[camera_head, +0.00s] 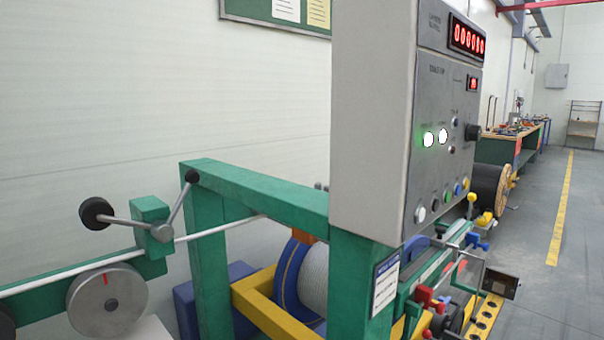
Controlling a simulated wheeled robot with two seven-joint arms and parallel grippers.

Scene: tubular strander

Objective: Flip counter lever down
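The lever that looks like the counter lever (176,204) is at the left in the head view. It rises at a slant to the right from a green block (151,218) and ends in a black ball knob (192,176). A grey arm runs from the block to a black roller (96,213), which is held above the white cable, apart from it. A grey wheel with a red mark (107,303) sits below the cable. Neither of my grippers is in view.
A grey control cabinet (370,110) with red digits and buttons stands on a green frame (262,195) at the centre. The white cable (215,231) runs through the frame past a blue-flanged reel (291,277). Clear grey floor (535,230) lies at the right.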

